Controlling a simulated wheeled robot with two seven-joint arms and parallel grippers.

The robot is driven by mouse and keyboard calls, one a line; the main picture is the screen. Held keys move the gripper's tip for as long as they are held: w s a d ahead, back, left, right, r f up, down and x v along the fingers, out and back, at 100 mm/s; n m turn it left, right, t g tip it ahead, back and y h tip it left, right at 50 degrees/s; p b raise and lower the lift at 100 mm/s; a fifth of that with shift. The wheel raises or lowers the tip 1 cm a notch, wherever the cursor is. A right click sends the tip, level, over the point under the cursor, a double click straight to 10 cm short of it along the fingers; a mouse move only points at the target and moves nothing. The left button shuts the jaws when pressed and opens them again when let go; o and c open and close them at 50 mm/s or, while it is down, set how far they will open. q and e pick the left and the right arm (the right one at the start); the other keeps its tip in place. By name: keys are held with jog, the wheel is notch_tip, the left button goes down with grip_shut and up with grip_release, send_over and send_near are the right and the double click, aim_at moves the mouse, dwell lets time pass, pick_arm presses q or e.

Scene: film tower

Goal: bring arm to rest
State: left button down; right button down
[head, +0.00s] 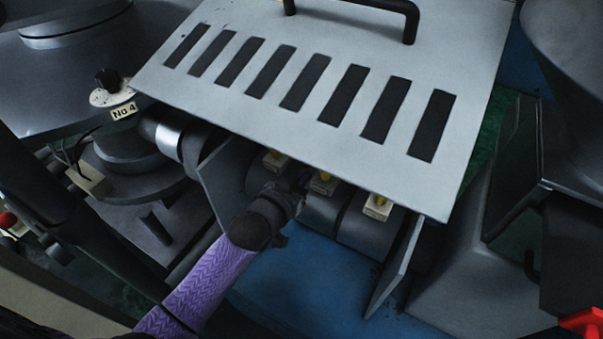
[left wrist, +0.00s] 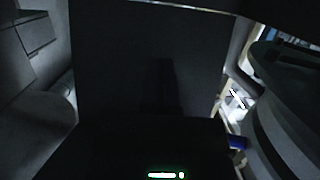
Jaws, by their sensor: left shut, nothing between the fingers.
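My left arm, with a purple patterned sleeve, comes in from the lower left in the head view. My left gripper (head: 296,186) is shut and empty. It is at the front edge of a grey slotted cover (head: 330,135), close to a row of small pale blocks with yellow tops. One block (head: 323,183) is just right of the fingertips; I cannot tell whether they touch. The left wrist view is very dark, and the fingers cannot be made out there. My right gripper is not in view.
A black handle (head: 411,22) stands on the cover. A grey side plate (head: 394,268) rises to the right of the arm. A "No 4" label (head: 124,111) and a black knob (head: 108,79) are at the left. The blue surface (head: 310,285) below is mostly clear. Something red (head: 582,322) is at the lower right.

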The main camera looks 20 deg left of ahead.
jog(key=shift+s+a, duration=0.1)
pick_arm(q)
jog(key=s+a+f+g+y+p, duration=0.3)
jog(key=s+f+g, duration=0.4)
jog(key=s+f, duration=1.15)
jog(key=s+a+f+g, duration=0.1)
jog(key=s+f+g, duration=0.1)
jog(key=s, duration=0.7)
jog(key=s+a+f+g+p, duration=0.1)
jog(key=s+a+f+g, duration=0.1)
jog(key=s, duration=0.8)
jog(key=s+a+f+g, duration=0.1)
jog(key=s+f+g, duration=0.3)
jog(key=s, duration=0.6)
jog(key=shift+a+f+m+g+y+p, duration=0.25)
jog(key=shift+m+g+y+p, duration=0.05)
jog(key=shift+y+p, duration=0.1)
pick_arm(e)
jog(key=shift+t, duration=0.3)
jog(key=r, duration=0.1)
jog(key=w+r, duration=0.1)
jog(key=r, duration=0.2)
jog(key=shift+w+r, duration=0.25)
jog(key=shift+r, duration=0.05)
pick_arm(q)
jog(key=shift+w, duration=0.1)
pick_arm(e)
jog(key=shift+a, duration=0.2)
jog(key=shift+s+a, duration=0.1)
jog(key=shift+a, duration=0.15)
